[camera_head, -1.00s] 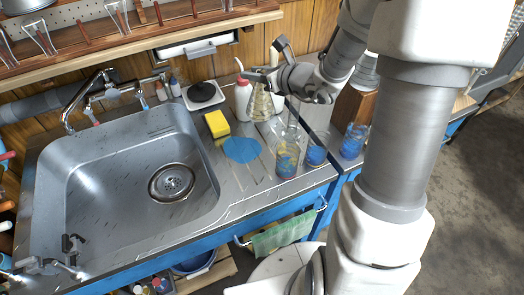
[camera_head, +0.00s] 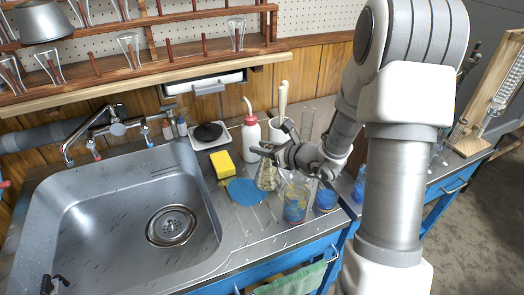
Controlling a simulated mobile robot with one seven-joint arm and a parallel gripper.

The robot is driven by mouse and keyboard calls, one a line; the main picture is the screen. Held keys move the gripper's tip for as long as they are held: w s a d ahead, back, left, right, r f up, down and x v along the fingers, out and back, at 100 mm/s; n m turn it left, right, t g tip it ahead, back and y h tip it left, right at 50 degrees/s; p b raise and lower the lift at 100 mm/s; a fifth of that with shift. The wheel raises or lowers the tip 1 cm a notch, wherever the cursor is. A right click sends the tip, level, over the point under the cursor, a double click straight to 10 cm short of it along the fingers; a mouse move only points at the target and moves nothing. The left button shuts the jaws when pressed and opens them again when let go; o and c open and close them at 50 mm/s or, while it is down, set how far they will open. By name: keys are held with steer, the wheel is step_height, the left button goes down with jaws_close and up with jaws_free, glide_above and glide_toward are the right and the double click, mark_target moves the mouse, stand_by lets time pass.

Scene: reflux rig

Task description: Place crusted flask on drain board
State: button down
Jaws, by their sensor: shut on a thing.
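The crusted flask (camera_head: 267,179) is a clear conical glass with yellowish-brown crust inside. My gripper (camera_head: 274,155) is shut on its upper part and holds it roughly upright, just right of the round blue mat. Part of the flask is hidden by the gripper, and I cannot tell whether its base touches the surface. The drain board appears to be the grooved steel surface (camera_head: 236,222) to the right of the sink, with pale stripes running across it.
The sink (camera_head: 110,225) lies left. A yellow sponge (camera_head: 222,164) and blue mat (camera_head: 246,191) are beside it. A beaker with blue and yellow contents (camera_head: 295,203) stands close right of the flask; a blue-filled beaker (camera_head: 326,197) is beyond. A white wash bottle (camera_head: 250,135) stands behind.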

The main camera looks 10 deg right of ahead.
steer(key=shift+f, duration=0.2)
steer(key=c, duration=0.6)
jaws_free()
